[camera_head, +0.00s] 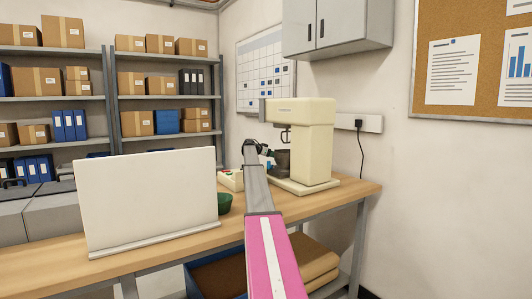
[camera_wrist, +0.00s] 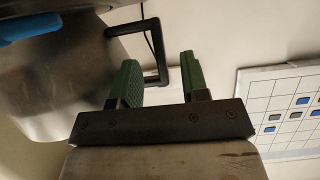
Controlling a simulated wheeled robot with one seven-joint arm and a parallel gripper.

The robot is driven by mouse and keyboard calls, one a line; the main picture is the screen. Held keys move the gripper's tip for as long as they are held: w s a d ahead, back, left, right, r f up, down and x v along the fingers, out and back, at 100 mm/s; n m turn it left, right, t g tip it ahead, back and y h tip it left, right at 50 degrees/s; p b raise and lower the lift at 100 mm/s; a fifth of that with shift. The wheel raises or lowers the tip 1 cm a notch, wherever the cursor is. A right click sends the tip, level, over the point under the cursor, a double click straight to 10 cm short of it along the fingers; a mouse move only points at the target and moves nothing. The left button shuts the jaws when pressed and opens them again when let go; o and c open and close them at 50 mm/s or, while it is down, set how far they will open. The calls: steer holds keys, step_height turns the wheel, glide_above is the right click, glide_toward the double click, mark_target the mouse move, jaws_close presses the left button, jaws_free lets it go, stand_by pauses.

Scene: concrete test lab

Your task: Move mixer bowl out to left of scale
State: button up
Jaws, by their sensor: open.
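The mixer bowl (camera_head: 283,161) is dark metal and sits under the head of the cream stand mixer (camera_head: 313,140). In the wrist view the bowl (camera_wrist: 65,85) fills the upper left, and its black loop handle (camera_wrist: 157,45) sticks out to the right. My gripper (camera_wrist: 158,58) is open, with one green finger on each side of the handle in the picture; I cannot tell whether they touch it. In the head view my gripper (camera_head: 259,150) is at the bowl's left side. A small pale device with red and green spots (camera_head: 231,180), perhaps the scale, is partly hidden by my arm.
A large white panel (camera_head: 150,200) stands on the wooden table (camera_head: 185,246) at the left. A green bowl (camera_head: 224,203) is between it and my arm. A blue object (camera_wrist: 30,27) shows at the wrist view's top left. A wall calendar (camera_head: 266,75) hangs behind.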

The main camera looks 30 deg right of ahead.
steer(key=shift+x, duration=1.35)
jaws_close()
steer(key=shift+r, duration=0.2)
stand_by(0.5)
steer(key=shift+r, duration=0.5)
steer(key=shift+w, duration=0.1)
